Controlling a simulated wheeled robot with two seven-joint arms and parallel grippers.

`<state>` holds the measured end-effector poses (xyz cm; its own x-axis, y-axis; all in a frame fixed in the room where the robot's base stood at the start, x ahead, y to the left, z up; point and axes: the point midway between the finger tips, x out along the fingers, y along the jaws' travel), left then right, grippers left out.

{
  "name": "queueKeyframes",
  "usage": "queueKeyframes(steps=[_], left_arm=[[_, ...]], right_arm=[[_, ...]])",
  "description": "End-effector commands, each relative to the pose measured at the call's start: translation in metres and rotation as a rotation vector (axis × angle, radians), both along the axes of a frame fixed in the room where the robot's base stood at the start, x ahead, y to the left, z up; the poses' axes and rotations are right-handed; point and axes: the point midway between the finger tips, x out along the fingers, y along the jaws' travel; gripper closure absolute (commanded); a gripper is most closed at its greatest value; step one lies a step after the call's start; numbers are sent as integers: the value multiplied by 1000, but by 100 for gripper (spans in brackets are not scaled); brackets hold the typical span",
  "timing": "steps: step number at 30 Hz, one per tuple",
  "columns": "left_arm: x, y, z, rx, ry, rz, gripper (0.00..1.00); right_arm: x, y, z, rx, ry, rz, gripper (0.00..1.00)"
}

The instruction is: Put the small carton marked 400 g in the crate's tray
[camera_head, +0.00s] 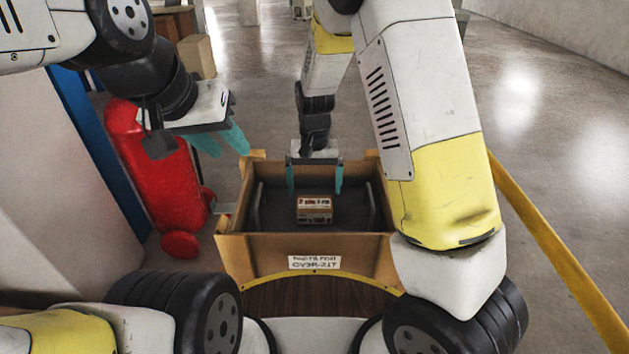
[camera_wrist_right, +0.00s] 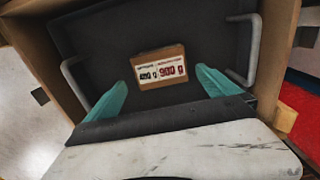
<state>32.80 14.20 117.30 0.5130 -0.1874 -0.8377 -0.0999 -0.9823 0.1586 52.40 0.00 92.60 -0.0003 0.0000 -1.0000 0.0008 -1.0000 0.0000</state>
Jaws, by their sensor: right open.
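The small brown carton (camera_head: 315,209) lies in the dark tray (camera_head: 276,218) inside the wooden crate (camera_head: 350,252). In the right wrist view the carton (camera_wrist_right: 160,68) shows a white label with black and red weight markings; the red one looks like 900 g, and the black one is hard to read. My right gripper (camera_head: 315,190) is open and empty over the tray, its teal fingers apart on the carton's near side in the wrist view (camera_wrist_right: 162,92). My left gripper (camera_head: 230,154) is open and empty, up and left of the crate.
The tray has a pale handle at each side (camera_wrist_right: 247,50). A red rounded object (camera_head: 160,170) stands left of the crate. A yellow rail (camera_head: 550,245) runs along the right. Open grey floor lies beyond the crate.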

Motion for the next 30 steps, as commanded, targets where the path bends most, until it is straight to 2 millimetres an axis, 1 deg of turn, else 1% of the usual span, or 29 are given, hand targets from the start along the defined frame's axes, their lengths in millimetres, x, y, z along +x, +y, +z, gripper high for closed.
queueKeyframes(steps=[1,4,11,14,16,20,21,23,24,26,27,30], left_arm=[[0,0,0,0,0,0,64],[0,0,0,0,0,0,64],[0,0,0,0,0,0,64],[0,0,0,0,0,0,64],[0,0,0,0,0,0,64],[0,0,0,0,0,0,64],[0,0,0,0,0,0,64],[0,0,0,0,0,0,64],[0,0,0,0,0,0,64],[0,0,0,0,0,0,64],[0,0,0,0,0,0,64],[0,0,0,0,0,0,64]], right_arm=[[1,1,11,3,-5,0,0],[1,1,28,2,-3,0,0],[-1,-2,51,8,-4,-3,0],[-5,-11,70,43,-20,-9,0],[-13,-22,91,84,-42,-12,0],[-38,-49,140,169,-111,-10,0],[-48,-58,154,190,-136,-7,0],[-63,-71,173,217,-178,-1,0],[-74,-79,185,231,-208,3,0],[-91,-91,201,246,-256,9,0],[-103,-99,211,251,-289,14,0],[-133,-116,229,251,-373,27,0]])
